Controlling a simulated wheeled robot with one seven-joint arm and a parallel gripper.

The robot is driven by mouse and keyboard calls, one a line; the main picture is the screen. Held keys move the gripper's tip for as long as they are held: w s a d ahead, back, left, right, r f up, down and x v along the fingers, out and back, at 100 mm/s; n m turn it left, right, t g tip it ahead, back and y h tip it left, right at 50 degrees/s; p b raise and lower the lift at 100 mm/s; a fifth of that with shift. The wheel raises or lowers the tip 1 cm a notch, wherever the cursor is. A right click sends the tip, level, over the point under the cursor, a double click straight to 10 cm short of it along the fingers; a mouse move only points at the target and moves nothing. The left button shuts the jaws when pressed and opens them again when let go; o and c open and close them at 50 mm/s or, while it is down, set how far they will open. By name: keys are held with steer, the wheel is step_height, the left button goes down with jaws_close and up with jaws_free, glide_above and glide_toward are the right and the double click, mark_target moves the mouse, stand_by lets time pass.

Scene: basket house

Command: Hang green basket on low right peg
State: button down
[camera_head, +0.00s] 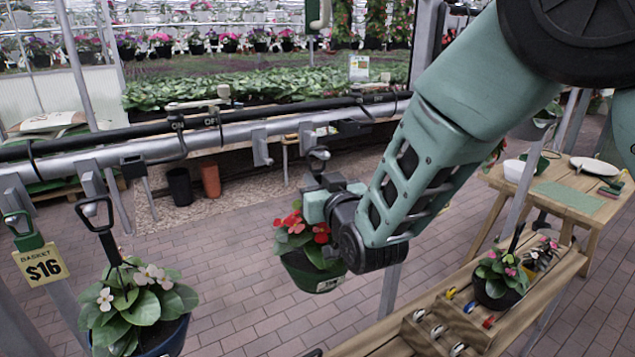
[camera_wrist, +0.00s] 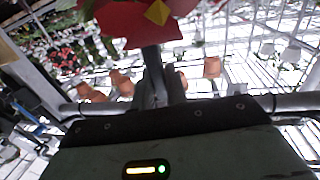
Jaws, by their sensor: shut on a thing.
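The green basket (camera_head: 314,277) holds a plant with red flowers. It hangs upright from my gripper (camera_head: 318,180) in the middle of the head view, clear of the floor. I cannot tell which is the low right peg. The wrist view shows a red flower (camera_wrist: 158,20) close up and the gripper's dark fingers (camera_wrist: 157,85).
The grey rail (camera_head: 225,133) with black pipe runs across the head view. A blue basket (camera_head: 165,343) with white flowers hangs at left beside a $16 sign (camera_head: 41,264). A wooden bench (camera_head: 530,287) with a potted plant (camera_head: 497,285) stands at right. Brick floor lies below.

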steer(key=shift+r, duration=0.2)
steer(key=c, duration=1.3)
jaws_free()
steer(key=shift+s+f, duration=0.1)
steer(key=shift+f, duration=0.2)
steer(key=b+v, duration=1.3)
steer(key=v, duration=0.4)
steer(key=s+f+n+g+h, duration=0.1)
steer(key=s+f+g, duration=0.3)
steer(key=f+g, duration=0.15)
steer(key=s+f+n+g, duration=0.1)
steer(key=s+f+g, duration=0.3)
steer(key=f, duration=0.3)
steer(key=s+d+f+g+h, duration=0.2)
steer(key=s+d, duration=0.1)
steer(key=s+d+f+g+h, duration=0.2)
steer(key=s+d, duration=0.1)
steer(key=s, duration=0.1)
steer(key=s+d+f+g+h, duration=0.1)
steer(key=s+d+g, duration=0.2)
steer(key=s, duration=0.1)
steer(key=shift+s+d+f+n+h, duration=0.2)
steer(key=shift+d+f+n+h, duration=0.2)
